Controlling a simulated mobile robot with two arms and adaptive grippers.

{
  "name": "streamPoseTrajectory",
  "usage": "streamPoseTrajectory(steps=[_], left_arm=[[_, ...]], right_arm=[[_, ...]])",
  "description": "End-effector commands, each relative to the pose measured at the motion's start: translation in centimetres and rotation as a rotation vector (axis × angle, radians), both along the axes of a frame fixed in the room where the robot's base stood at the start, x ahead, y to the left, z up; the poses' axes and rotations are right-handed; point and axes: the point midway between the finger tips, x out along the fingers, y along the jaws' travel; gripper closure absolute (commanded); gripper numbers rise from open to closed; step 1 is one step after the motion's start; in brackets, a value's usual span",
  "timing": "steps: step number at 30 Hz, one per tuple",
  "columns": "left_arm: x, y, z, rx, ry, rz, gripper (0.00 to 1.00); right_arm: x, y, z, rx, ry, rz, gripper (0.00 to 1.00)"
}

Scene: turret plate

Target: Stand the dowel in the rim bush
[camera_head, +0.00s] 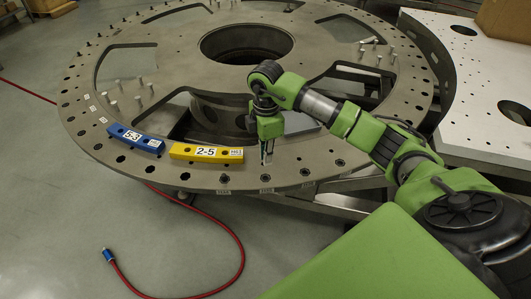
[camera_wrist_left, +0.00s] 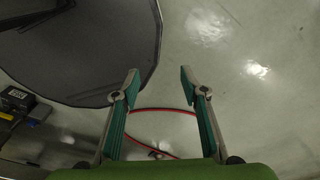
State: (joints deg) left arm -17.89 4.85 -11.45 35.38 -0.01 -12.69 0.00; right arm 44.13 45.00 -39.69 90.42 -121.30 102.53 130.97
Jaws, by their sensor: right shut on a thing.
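My right gripper (camera_head: 266,158) points down over the near rim of the round metal turret plate (camera_head: 95,150). It is shut on a slim, pale thing, probably the dowel, mostly hidden between the fingers. Its lower end is close to the rim; I cannot tell whether it touches. Dark round bushes sit along the near rim, one (camera_head: 265,178) just in front of the gripper and another (camera_head: 305,171) to its right, with small labels beside them. My left gripper (camera_wrist_left: 160,82) is open and empty in the left wrist view, above the floor.
A blue block (camera_head: 135,139) and a yellow block (camera_head: 206,153) lie on the rim left of the gripper. Several pale pins (camera_head: 140,82) stand on the plate. A red hose (camera_head: 235,245) lies on the floor. A white perforated table (camera_head: 490,80) stands at the right.

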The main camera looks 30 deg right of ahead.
Motion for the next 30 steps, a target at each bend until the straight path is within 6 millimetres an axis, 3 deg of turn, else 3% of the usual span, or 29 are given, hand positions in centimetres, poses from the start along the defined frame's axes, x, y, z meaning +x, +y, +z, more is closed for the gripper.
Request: streamPoseTrajectory(steps=[12,30], left_arm=[[2.4,-1.1,-0.5,-0.014,-0.034,0.003,0.60],[0.9,-0.5,-3.0,-0.006,-0.011,0.001,0.60]], right_arm=[[0.2,-0.2,-1.1,0.000,-0.001,-0.005,1.00],[0.2,-0.2,-4.1,0.000,-0.001,-0.005,1.00]])
